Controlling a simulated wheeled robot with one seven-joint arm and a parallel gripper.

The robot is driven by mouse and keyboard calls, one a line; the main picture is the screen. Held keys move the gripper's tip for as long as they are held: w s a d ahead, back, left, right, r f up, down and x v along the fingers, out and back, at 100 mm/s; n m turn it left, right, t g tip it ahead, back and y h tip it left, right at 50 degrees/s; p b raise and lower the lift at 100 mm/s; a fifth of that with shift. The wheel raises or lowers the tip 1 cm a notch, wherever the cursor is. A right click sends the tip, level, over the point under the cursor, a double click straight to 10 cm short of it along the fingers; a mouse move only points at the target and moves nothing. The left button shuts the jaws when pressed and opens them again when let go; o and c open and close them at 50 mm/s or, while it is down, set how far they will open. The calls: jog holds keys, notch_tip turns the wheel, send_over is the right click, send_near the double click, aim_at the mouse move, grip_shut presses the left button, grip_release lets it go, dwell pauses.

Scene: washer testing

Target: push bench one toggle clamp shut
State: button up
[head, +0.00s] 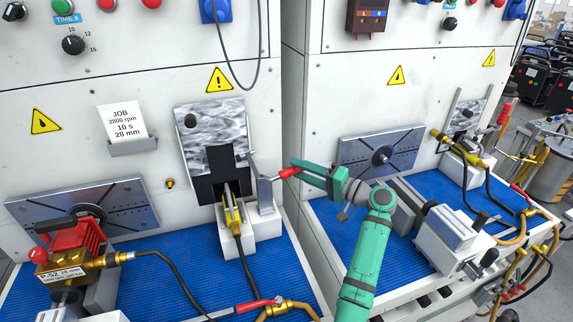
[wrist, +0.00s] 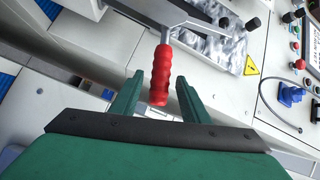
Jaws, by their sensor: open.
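The bench one toggle clamp (head: 266,190) stands on a white block at the right of the left bench. Its red handle (head: 289,173) sticks out to the right on a metal lever. My green gripper (head: 302,168) is at the handle, coming from the right. In the wrist view, my gripper (wrist: 158,92) is open, with the red handle (wrist: 161,72) between its two fingers. Small gaps show on both sides, but contact is hard to tell. A brass probe (head: 233,216) sits in the fixture beside the clamp.
A red and brass pump (head: 78,248) stands at the left on the blue mat (head: 165,262). A black hose (head: 165,275) and a red-handled brass valve (head: 268,306) lie in front. The right bench has a white vise-like block (head: 452,240) near my arm.

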jog(key=shift+x, duration=2.6)
jog(key=shift+c, duration=0.4)
grip_shut()
